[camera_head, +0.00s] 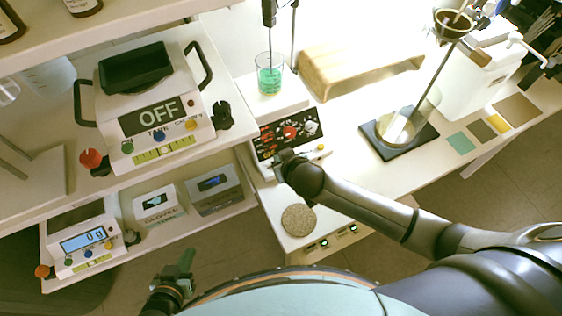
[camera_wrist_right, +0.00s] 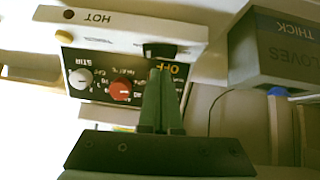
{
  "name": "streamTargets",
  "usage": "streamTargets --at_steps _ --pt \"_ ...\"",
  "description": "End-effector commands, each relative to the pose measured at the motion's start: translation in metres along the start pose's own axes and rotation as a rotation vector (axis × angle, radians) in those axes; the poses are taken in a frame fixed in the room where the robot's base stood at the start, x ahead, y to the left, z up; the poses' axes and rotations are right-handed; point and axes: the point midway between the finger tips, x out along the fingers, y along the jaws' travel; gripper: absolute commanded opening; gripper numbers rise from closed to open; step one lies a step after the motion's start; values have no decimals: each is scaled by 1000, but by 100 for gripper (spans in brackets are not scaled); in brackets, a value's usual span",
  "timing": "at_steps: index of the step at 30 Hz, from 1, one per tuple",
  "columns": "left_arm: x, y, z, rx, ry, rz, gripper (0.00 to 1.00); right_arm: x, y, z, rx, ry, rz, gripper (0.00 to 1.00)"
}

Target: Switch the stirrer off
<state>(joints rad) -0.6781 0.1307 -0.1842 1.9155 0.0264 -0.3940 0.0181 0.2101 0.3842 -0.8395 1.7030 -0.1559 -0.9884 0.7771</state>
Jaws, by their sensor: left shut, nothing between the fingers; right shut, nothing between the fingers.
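The stirrer (camera_head: 284,115) is a white hotplate stirrer with a black control panel on the bench. A glass beaker (camera_head: 269,75) of green liquid stands on its plate. In the right wrist view its panel (camera_wrist_right: 100,88) appears upside down, with a white STIR knob (camera_wrist_right: 80,79), a red heat knob (camera_wrist_right: 120,90), a HOT label and a black switch (camera_wrist_right: 160,50) beside orange OFF lettering. My right gripper (camera_wrist_right: 160,76) is shut and empty, its tips just at or very near the switch; contact cannot be told. My left gripper (camera_head: 184,262) is shut and empty at the lower left, away from the stirrer.
A large balance (camera_head: 150,100) displaying OFF stands left on a shelf, with a smaller balance (camera_head: 85,240) below. A round cork mat (camera_head: 298,220) lies in front of the stirrer. A wooden stand (camera_head: 360,65) and a funnel stand (camera_head: 400,130) are to the right. A gloves box (camera_wrist_right: 275,50) shows in the wrist view.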

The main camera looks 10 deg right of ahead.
Motion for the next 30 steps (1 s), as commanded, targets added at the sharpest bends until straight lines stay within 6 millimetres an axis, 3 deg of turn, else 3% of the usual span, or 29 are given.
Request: streamTargets --at_steps 2,7,18,30 --pt "-7 1 -8 0 0 0 0 -9 0 -21 4 11 -9 0" --pt "-4 0 2 0 -9 0 0 -32 -3 -19 3 13 -15 0" --pt "-3 0 -2 1 -3 0 0 -93 -7 -20 2 16 -16 0" --pt "-3 0 -3 1 -1 0 0 -107 -7 -20 2 16 -14 0"
